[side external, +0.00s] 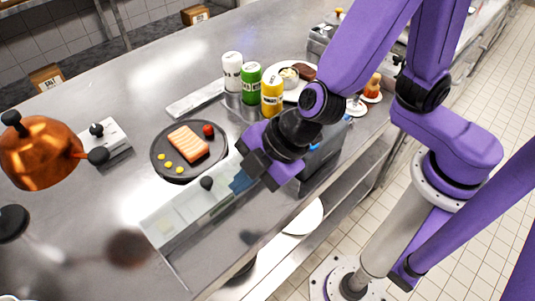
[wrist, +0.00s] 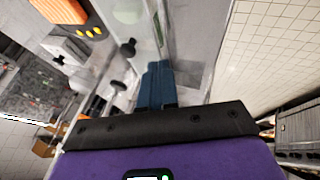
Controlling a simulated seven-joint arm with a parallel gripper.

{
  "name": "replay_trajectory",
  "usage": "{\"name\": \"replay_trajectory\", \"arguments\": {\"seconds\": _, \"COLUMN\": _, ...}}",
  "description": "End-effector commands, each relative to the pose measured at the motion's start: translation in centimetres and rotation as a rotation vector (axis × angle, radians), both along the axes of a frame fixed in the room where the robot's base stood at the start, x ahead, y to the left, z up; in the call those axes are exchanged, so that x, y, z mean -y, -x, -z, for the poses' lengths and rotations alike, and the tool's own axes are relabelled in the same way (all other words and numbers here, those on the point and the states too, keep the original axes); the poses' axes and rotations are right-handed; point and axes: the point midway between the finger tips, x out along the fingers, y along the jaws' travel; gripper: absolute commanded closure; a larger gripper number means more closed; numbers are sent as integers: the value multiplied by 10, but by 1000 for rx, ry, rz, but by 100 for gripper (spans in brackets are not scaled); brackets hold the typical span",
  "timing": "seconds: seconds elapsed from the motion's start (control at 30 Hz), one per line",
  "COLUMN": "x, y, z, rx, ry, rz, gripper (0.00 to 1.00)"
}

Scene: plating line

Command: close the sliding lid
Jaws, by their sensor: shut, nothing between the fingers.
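A long, low, clear container (side external: 165,226) lies along the front edge of the steel counter. A black knob (side external: 207,184) stands on its see-through top, where I take the sliding lid to be; the lid's edges are too clear to tell how far it is open. A black knob also shows in the wrist view (wrist: 128,47), ahead and left of the fingers. My gripper (side external: 238,183) is shut and empty, with its blue fingertips low over the container's right part, right of the knob. The fingertips show in the wrist view (wrist: 156,66). Whether they touch the container is unclear.
A dark plate (side external: 160,157) with salmon (side external: 188,142) lies behind the container. White, green and yellow bottles (side external: 271,96) stand close behind my gripper. Floor lies beyond the counter's front edge.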

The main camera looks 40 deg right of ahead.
Motion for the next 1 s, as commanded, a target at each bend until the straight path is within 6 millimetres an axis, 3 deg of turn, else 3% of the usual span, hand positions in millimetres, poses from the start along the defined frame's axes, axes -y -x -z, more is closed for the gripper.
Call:
{"name": "replay_trajectory", "arguments": {"seconds": 0.63, "x": 25, "y": 23, "z": -53, "rx": 2, "ry": -5, "rz": 0, "gripper": 100}}
{"name": "replay_trajectory", "arguments": {"seconds": 0.87, "x": 31, "y": 27, "z": -61, "rx": 0, "ry": 1, "rz": 1, "gripper": 100}}
{"name": "replay_trajectory", "arguments": {"seconds": 1.0, "x": 50, "y": 21, "z": -60, "rx": -14, "ry": 21, "rz": 51, "gripper": 100}}
